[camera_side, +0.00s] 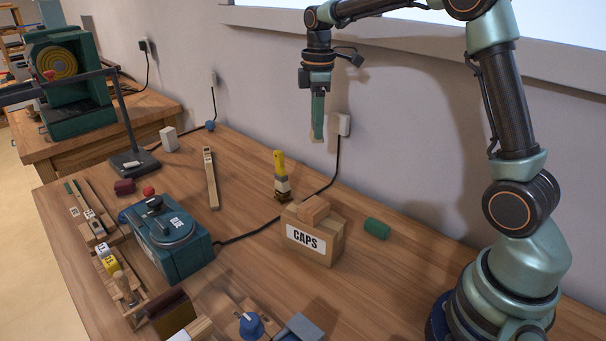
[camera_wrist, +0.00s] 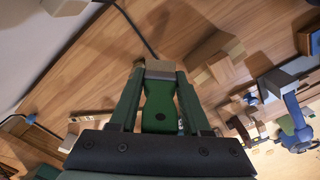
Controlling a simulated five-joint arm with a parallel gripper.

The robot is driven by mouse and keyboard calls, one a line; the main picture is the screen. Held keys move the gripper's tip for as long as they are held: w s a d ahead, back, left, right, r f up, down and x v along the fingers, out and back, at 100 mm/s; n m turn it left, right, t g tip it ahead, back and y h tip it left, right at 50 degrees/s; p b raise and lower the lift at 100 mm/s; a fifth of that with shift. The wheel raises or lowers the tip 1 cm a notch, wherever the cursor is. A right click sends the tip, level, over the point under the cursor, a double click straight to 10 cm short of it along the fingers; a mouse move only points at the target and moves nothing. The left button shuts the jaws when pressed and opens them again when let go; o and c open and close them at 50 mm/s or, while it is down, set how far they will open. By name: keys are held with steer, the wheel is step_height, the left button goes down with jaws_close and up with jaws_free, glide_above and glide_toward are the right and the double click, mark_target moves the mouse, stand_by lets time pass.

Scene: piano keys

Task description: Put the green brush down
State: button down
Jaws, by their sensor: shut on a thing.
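My gripper (camera_side: 317,118) hangs high above the back of the wooden table, pointing down near the wall. In the wrist view its two green fingers (camera_wrist: 160,78) are shut on the green brush (camera_wrist: 160,108). The brush has a green handle between the fingers and a tan end beyond the fingertips. In the side view only its pale bristle end (camera_side: 314,136) shows clearly below the fingers. The brush is held clear of the table and touches nothing else that I can see.
A teal machine (camera_side: 180,250) stands left of the box. A black cable crosses the table. Bare wood (camera_side: 380,285) lies right of the box.

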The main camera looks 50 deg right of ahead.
steer(key=shift+m, duration=0.4)
steer(key=d+f, duration=0.1)
steer(key=f, duration=0.4)
steer(key=d+f, duration=0.1)
steer(key=f, duration=0.4)
steer(key=s+d+f, duration=0.1)
steer(key=f, duration=0.4)
steer(key=shift+d, duration=0.1)
steer(key=shift+f, duration=2.5)
steer(key=shift+f, duration=0.1)
steer(key=shift+c, duration=1.8)
jaws_free()
